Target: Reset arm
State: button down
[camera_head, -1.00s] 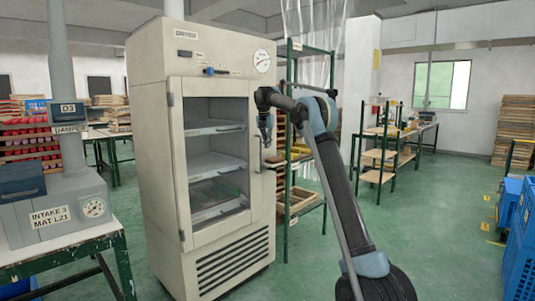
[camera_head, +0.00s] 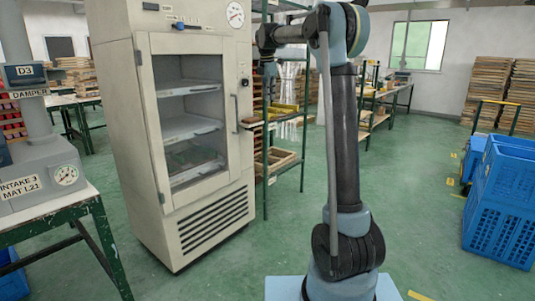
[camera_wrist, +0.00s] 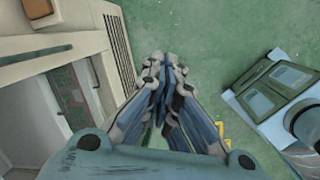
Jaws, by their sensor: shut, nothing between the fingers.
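My gripper (camera_head: 269,88) hangs pointing down from my raised arm, right of the drying cabinet's handle side in the head view. In the wrist view its fingers (camera_wrist: 162,62) are together with nothing between them, above the green floor. The tall cream drying cabinet (camera_head: 205,222) stands left of my arm. Its glazed door looks shut, and shelves with trays show behind the glass. The cabinet also shows at the left of the wrist view (camera_wrist: 90,20). I cannot tell the exact gap between gripper and cabinet.
A green rack (camera_head: 283,158) with wooden trays stands behind my arm. Blue crates (camera_head: 505,205) are stacked at the right. A bench (camera_head: 55,215) with the grey damper unit (camera_head: 40,180) is at the left. The green floor (camera_head: 425,185) between arm and crates is open.

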jog(key=s+d+f+m, duration=0.3)
jog(key=s+d+m, duration=0.1)
jog(key=s, duration=0.5)
jog(key=s+d+f+m, duration=0.3)
jog(key=s+d+m, duration=0.15)
jog(key=s, duration=0.45)
jog(key=s+d+f+m, duration=0.3)
jog(key=s+d, duration=0.2)
jog(key=s, duration=0.4)
jog(key=s+d+f+m, duration=0.2)
jog(key=s+f+m, duration=0.4)
jog(key=s+f, duration=0.5)
jog(key=s+d+f+m, duration=0.2)
jog(key=s+f+m, duration=0.3)
jog(key=s+f, duration=0.6)
jog(key=s, duration=0.2)
jog(key=shift+s+d+f+m+y, duration=0.25)
jog(key=shift+s+f+m+y, duration=0.1)
jog(key=shift+s+f+y, duration=0.05)
jog(key=shift+w+f, duration=0.2)
jog(key=shift+w, duration=0.3)
